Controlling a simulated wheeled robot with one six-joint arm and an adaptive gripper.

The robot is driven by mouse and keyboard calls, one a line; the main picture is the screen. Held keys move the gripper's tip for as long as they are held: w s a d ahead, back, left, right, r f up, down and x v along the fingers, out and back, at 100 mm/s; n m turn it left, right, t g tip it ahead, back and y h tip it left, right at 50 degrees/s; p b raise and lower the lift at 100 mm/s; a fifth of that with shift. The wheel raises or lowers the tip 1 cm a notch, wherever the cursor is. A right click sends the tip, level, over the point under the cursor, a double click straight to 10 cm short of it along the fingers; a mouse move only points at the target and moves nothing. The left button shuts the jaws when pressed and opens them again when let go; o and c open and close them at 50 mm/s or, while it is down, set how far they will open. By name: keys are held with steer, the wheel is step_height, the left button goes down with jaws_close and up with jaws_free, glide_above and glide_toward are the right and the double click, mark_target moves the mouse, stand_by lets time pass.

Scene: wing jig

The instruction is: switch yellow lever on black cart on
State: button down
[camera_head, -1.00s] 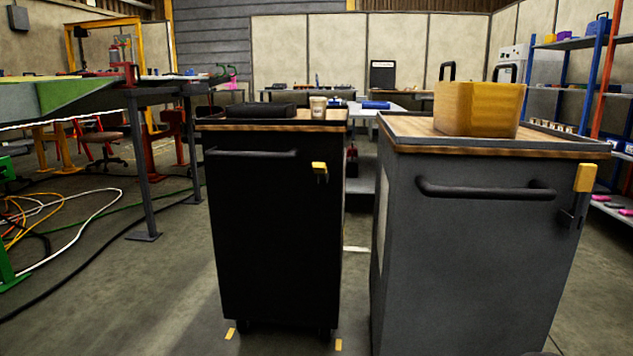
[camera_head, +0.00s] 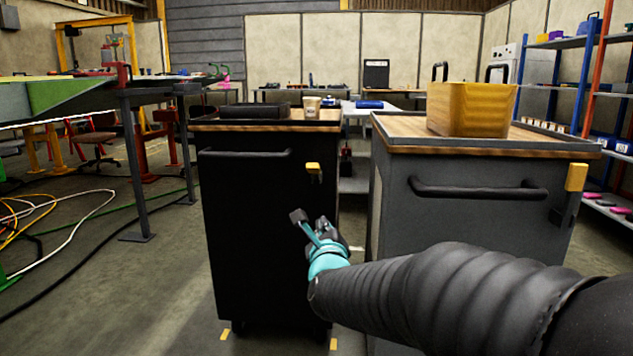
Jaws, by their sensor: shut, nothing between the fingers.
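The black cart (camera_head: 255,230) stands left of centre with a wooden top and a black handle bar on its front. The yellow lever (camera_head: 313,168) is at the upper right of the cart's front, with a dark bracket below it. My gripper (camera_head: 297,217), at the end of my dark sleeved arm with a teal wrist, is in front of the cart. In the picture it is below and slightly left of the lever, apart from it. It is shut and empty. The exact gap in depth to the cart is hard to tell.
A grey cart (camera_head: 460,220) stands to the right with its own yellow lever (camera_head: 576,177) and a yellow box (camera_head: 472,110) on top. A black tray (camera_head: 254,111) and a cup (camera_head: 311,106) sit on the black cart. Cables (camera_head: 50,225) lie on the left floor.

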steer(key=w+a+m+t+h, duration=0.1)
steer(key=m, duration=0.2)
steer(key=a+m+t+h, duration=0.1)
steer(key=m, duration=0.2)
steer(key=w+a+m+t+h, duration=0.1)
steer(key=m, duration=0.2)
steer(key=shift+w+a+f, duration=0.2)
steer(key=shift+w+a, duration=0.1)
steer(key=shift+w, duration=0.05)
steer(key=shift+w, duration=0.1)
glide_toward(314, 172)
steer(key=w+f, duration=0.3)
steer(key=w, duration=0.1)
steer(key=w+r, duration=0.1)
steer(key=r, duration=0.2)
steer(key=shift+w+d+r+p, duration=0.1)
steer(key=shift+w+d+p, duration=0.1)
steer(key=shift+w+p, duration=0.15)
steer(key=shift+w+r, duration=0.4)
steer(key=shift+r, duration=0.1)
steer(key=shift+r, duration=0.1)
